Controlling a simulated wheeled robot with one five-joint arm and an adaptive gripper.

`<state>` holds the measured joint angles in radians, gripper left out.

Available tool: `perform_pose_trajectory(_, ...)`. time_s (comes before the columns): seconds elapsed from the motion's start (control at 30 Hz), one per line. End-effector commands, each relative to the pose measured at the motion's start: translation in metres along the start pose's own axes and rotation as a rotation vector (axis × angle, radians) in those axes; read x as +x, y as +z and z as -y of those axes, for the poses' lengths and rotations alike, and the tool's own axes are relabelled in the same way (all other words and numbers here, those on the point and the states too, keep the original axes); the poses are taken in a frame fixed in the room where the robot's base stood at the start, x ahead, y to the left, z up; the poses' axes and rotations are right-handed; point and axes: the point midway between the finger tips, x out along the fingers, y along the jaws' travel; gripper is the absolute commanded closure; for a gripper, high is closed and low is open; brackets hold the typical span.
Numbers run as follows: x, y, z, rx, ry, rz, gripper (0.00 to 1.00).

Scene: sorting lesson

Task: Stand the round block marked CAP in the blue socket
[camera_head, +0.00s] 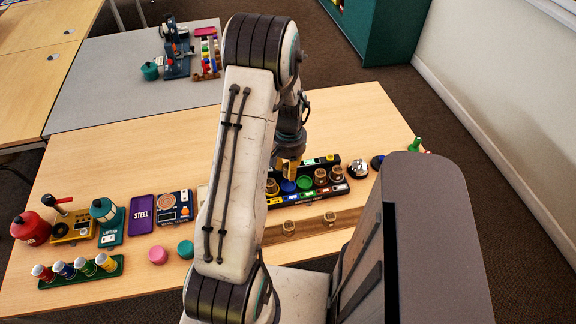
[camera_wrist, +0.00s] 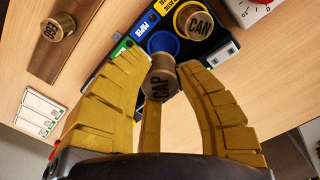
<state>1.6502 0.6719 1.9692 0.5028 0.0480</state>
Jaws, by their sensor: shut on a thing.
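The round wooden block marked CAP (camera_wrist: 160,88) is in my gripper (camera_wrist: 160,72) in the wrist view, among the yellow fingers, its lettered face towards the camera. The blue socket (camera_wrist: 160,40) shows just beyond the block, with a PAPER label beside it; the block's far end overlaps its near edge in the picture. I cannot tell the gap between them. In the head view my gripper (camera_head: 291,166) hangs over the socket rack, and the blue socket (camera_head: 288,187) shows below it, looking empty. The CAP block is not clear there.
A block marked CAN (camera_wrist: 198,25) stands in the yellow socket beside the blue one. A green socket (camera_head: 305,183) lies on the other side. Further blocks (camera_head: 337,174) stand at the rack's right. A wooden strip (camera_head: 308,224) with two blocks lies in front.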

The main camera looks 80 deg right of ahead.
Motion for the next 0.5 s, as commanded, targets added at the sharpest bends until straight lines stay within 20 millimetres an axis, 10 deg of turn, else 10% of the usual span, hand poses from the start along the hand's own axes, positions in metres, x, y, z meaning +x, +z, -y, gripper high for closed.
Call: perform_pose_trajectory(0.5, 0.029, -0.006, 0.000, 0.028, 0.000, 0.003, 0.88)
